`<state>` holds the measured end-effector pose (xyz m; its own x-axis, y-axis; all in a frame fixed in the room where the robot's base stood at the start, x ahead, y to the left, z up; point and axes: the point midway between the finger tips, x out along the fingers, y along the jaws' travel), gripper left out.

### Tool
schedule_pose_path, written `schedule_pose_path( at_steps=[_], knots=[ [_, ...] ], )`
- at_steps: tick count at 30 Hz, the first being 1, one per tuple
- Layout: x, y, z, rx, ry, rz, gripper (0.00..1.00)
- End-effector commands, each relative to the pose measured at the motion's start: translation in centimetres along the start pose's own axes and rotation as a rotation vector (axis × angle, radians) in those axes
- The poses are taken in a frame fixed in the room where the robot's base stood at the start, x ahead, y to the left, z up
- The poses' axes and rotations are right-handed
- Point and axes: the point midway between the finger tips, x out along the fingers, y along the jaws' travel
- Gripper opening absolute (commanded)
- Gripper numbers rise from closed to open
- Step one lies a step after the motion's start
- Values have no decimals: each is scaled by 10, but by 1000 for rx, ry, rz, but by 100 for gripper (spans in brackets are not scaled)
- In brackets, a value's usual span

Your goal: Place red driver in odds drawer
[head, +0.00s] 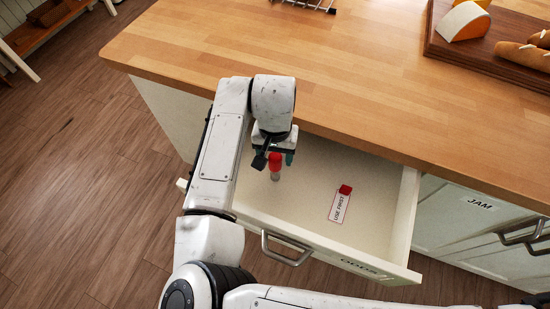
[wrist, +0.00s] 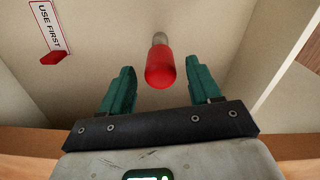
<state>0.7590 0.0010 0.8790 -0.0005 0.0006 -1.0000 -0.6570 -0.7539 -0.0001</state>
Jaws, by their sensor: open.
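The red driver (head: 275,160) has a red handle and a short grey end. It shows at my gripper (head: 274,157), over the open odds drawer (head: 300,190). In the wrist view the driver (wrist: 160,68) lies between the two green fingers of my gripper (wrist: 158,82), with gaps on both sides. The fingers are open and not touching it. The grey end points away from the gripper, down toward the drawer floor; I cannot tell whether it touches the floor. The drawer front reads ODDS.
A USE FIRST tag (head: 340,206) with a red piece lies in the drawer, right of the driver. The wooden counter (head: 330,75) overhangs the drawer's back. A closed JAM front (head: 480,205) is at right. A board (head: 485,52) with cheese and bread sits on the counter.

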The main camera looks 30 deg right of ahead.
Motion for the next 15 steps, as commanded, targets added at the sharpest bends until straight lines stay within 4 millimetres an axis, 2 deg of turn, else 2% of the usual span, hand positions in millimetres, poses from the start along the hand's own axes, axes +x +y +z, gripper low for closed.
schedule_pose_path(
  at_steps=[3,9,15],
  knots=[
    [-26,0,-1,3,3,-3,62],
    [-64,-1,0,1,2,-2,62],
    [-87,0,0,1,1,-1,62]
  ],
)
